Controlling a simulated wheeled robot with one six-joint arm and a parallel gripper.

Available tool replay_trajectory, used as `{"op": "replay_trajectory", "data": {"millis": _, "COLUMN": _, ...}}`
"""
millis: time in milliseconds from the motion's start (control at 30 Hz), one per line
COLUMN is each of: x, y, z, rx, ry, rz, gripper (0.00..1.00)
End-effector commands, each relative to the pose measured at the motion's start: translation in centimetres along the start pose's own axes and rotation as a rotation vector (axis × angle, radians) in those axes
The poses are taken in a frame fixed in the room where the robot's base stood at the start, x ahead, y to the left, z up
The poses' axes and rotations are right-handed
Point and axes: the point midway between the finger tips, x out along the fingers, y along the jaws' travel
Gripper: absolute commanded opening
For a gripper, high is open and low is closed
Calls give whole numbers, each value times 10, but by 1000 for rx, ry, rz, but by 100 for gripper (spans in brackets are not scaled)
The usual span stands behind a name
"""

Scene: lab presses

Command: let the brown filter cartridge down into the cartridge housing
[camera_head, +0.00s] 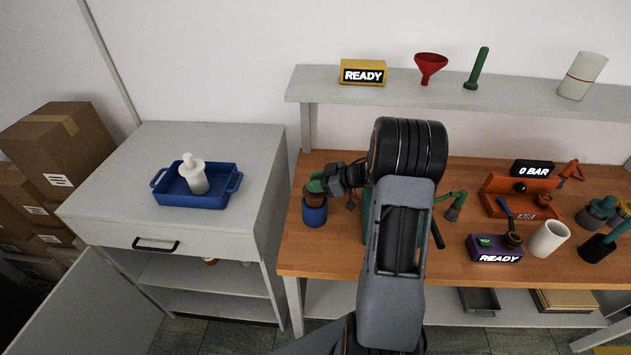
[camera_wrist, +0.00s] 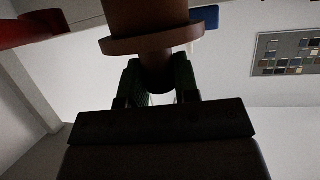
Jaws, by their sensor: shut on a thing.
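The brown filter cartridge (camera_head: 311,194) is directly above or at the mouth of the blue cup-like cartridge housing (camera_head: 314,215), which stands at the table's left end. I cannot tell whether its lower end is inside the housing. My gripper (camera_head: 319,183) is shut on the cartridge, reaching in from the right. In the wrist view the cartridge (camera_wrist: 150,42) shows a wide flange, and the green fingers of my gripper (camera_wrist: 157,80) clasp the narrower part beside it. The cartridge's far end runs out of that view.
A wooden table (camera_head: 340,262) carries a purple READY box (camera_head: 494,248), a white cup (camera_head: 549,238) and an orange air press (camera_head: 515,195) on the right. A grey cabinet (camera_head: 110,205) with a blue tray (camera_head: 197,199) and white bottle (camera_head: 193,176) stands left, across a gap.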

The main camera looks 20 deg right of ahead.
Motion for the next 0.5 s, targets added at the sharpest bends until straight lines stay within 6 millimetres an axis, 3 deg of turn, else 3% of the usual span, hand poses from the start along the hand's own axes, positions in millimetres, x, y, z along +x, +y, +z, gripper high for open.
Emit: {"op": "replay_trajectory", "data": {"millis": 500, "x": 5, "y": 0, "z": 12, "rx": -2, "ry": 0, "rz": 0, "gripper": 0}}
